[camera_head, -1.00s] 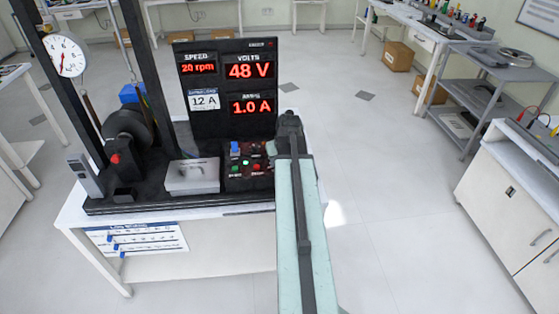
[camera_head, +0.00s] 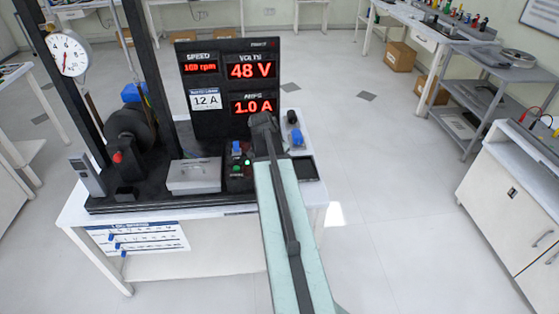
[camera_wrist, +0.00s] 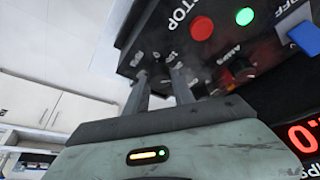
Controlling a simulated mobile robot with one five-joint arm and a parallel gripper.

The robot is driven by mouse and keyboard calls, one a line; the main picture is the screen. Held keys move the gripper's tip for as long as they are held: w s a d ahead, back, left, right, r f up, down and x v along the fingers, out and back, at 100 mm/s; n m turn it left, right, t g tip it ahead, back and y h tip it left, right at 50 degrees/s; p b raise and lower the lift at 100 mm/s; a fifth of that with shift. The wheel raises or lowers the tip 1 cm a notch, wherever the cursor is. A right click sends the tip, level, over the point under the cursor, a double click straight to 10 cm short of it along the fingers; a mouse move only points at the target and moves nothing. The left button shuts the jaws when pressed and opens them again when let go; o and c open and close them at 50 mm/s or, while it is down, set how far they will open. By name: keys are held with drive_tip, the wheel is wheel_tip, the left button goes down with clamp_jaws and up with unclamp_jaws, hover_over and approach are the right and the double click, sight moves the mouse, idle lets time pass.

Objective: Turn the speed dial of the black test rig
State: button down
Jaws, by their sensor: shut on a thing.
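The black test rig (camera_head: 222,110) stands on a white table, its display reading SPEED about 160 rpm (middle digit unclear), 48 V and 1.0 A. Its control panel (camera_head: 236,182) is partly hidden behind my arm in the head view. In the wrist view the panel shows a red STOP button (camera_wrist: 202,27), a green button (camera_wrist: 225,77) and a blue switch lever (camera_wrist: 303,38). My gripper (camera_wrist: 158,74) has its two fingers up against the panel's lower edge, shut on the speed dial, which is mostly hidden between the fingertips. In the head view my gripper (camera_head: 262,122) covers the dial.
A grey lidded box (camera_head: 194,177) sits left of the panel. A motor drum (camera_head: 128,130), dark posts and a round gauge (camera_head: 67,54) stand further left. A black tray (camera_head: 303,167) and small blue-and-black items (camera_head: 295,133) lie right of my arm. The floor at right is open.

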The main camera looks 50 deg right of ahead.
drive_tip(key=m+g, duration=0.1)
drive_tip(key=m, duration=0.1)
drive_tip(key=m+g, duration=0.1)
drive_tip(key=m, duration=0.2)
drive_tip(key=shift+w+d+m, duration=0.1)
drive_tip(key=shift+w+m, duration=0.05)
drive_tip(key=shift+m, duration=0.15)
drive_tip(key=shift+m+g+y, duration=0.5)
drive_tip(key=shift+m+g, duration=0.4)
drive_tip(key=shift+m, duration=1.1)
drive_tip(key=c, duration=1.1)
unclamp_jaws()
